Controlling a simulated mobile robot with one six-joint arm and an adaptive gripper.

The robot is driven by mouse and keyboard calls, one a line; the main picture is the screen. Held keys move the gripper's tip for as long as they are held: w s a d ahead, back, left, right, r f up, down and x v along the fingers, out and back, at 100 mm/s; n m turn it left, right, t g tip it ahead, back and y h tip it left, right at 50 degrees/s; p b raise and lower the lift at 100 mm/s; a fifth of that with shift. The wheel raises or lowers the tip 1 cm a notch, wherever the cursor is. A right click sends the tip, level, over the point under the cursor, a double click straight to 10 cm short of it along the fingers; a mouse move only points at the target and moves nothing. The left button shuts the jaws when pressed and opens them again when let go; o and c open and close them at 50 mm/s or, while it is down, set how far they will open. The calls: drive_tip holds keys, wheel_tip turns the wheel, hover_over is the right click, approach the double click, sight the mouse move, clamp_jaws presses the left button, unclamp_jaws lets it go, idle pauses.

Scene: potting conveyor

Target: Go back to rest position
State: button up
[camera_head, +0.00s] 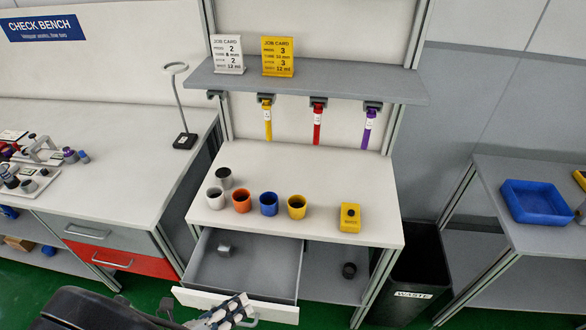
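My gripper (232,313) is at the bottom edge of the picture, in front of the open drawer (250,304) of the middle bench. My dark arm reaches in from the lower left. The gripper is small and partly cut off, so I cannot tell whether its fingers are open or shut, or whether they touch the drawer front. The drawer is pulled out, with a small grey part (224,249) inside near its back left.
White, orange, blue and yellow cups and a dark-topped grey cup stand on the bench top (330,190), beside a yellow box (350,217). Colored tubes hang under the shelf (340,88). A waste bin (413,275) and a blue tray (537,202) are to the right.

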drive_tip(key=w+d+r+m+g+y, duration=0.3)
drive_tip(key=d+r+m+g, duration=0.5)
drive_tip(key=d+r+m, duration=1)
drive_tip(key=s+d+r+m+t+y, duration=0.1)
drive_tip(key=s+d+r+m+y, duration=0.1)
drive_tip(key=m, duration=0.8)
drive_tip(key=s+d+r+m+t+y, duration=0.1)
drive_tip(key=s+d+r+m+y, duration=0.2)
drive_tip(key=s+d+r+m, duration=0.2)
drive_tip(key=d+r+m, duration=0.2)
drive_tip(key=d+m, duration=0.2)
drive_tip(key=m, duration=0.2)
drive_tip(key=shift+t, duration=0.4)
